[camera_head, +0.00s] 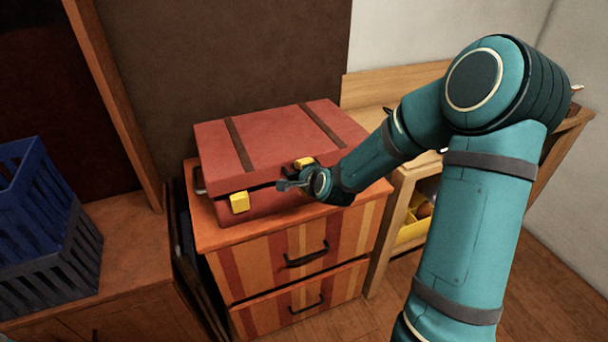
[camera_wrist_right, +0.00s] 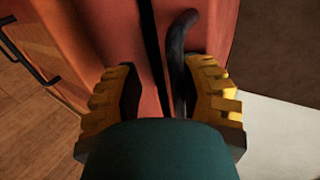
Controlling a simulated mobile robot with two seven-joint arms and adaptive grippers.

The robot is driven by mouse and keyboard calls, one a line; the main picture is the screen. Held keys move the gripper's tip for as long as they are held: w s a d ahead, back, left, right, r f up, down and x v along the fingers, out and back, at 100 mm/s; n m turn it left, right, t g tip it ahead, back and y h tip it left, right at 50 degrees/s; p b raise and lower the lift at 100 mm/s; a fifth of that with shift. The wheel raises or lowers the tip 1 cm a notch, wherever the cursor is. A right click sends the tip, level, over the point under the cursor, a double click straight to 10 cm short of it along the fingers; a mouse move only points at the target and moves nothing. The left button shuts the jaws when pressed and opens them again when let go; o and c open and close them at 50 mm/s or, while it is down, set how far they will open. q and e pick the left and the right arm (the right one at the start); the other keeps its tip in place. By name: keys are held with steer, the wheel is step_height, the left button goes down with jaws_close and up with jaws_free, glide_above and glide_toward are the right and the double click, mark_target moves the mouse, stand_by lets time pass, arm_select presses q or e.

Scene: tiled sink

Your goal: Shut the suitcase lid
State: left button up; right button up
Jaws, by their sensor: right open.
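The red suitcase (camera_head: 270,205) lies on top of a striped drawer cabinet. Its lid (camera_head: 280,140), with two dark straps, is down low over the base; a dark gap shows along the front edge. Yellow clasps (camera_head: 239,203) are on the front. My right gripper (camera_head: 290,184) is at the front of the suitcase, between the clasps. In the right wrist view my right gripper's fingers (camera_wrist_right: 165,95) are spread, with the dark curved handle (camera_wrist_right: 178,55) and the dark seam (camera_wrist_right: 152,50) between them. Contact cannot be told. My left gripper is not in view.
The striped cabinet (camera_head: 285,250) has two drawers with dark handles. A blue crate (camera_head: 45,225) stands on a wooden surface at the left. A wooden shelf unit with a yellow bin (camera_head: 412,228) is behind my right arm. A dark wall is behind the suitcase.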

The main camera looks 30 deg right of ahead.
steer(key=shift+r, duration=0.3)
steer(key=shift+s+r, duration=0.1)
steer(key=v, duration=0.8)
steer(key=shift+s+p, duration=0.15)
steer(key=shift+p, duration=0.25)
stand_by(0.6)
stand_by(0.4)
steer(key=s+a+f+n+g+y, duration=0.1)
steer(key=a+f+n+g+y, duration=0.3)
steer(key=a+f+n, duration=0.65)
steer(key=s+a+f+n+g+y, duration=0.1)
steer(key=s+a+f+n+g, duration=0.2)
steer(key=a+f, duration=0.4)
steer(key=s+a+f+n+g+y, duration=0.1)
steer(key=s+a+f+n+g, duration=0.1)
steer(key=s+a+f+n, duration=0.3)
steer(key=s+a+f, duration=0.2)
steer(key=s+f, duration=0.1)
steer(key=f, duration=0.1)
steer(key=shift+a+f+g, duration=0.3)
steer(key=shift+a+g, duration=0.05)
steer(key=shift+g, duration=0.05)
